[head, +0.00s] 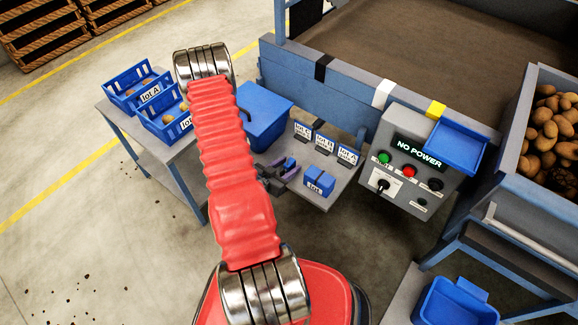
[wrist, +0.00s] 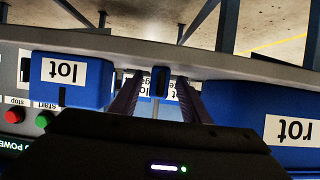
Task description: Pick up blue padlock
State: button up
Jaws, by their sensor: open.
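A small dark blue object, which looks like the blue padlock (wrist: 160,79), stands between the fingertips of my gripper (wrist: 159,88) in the wrist view. A gap shows on both sides of it, and the fingers are open. In the head view the padlock (head: 289,163) shows as a small blue patch at the tips of my gripper (head: 286,170), over the grey shelf. My red arm covers part of the area to its left. Whether the fingers touch the padlock cannot be told.
A blue box labelled lot (head: 319,184) sits close to the right of my gripper. Lot cards (head: 324,143) stand behind it. A large blue bin (head: 262,115) is behind to the left. The control panel (head: 412,160) reads NO POWER. A side table (head: 180,155) holds potato bins.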

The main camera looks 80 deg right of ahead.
jog(key=shift+s+d+f, duration=0.1)
jog(key=shift+d, duration=0.15)
jog(key=shift+c, duration=0.4)
grip_shut()
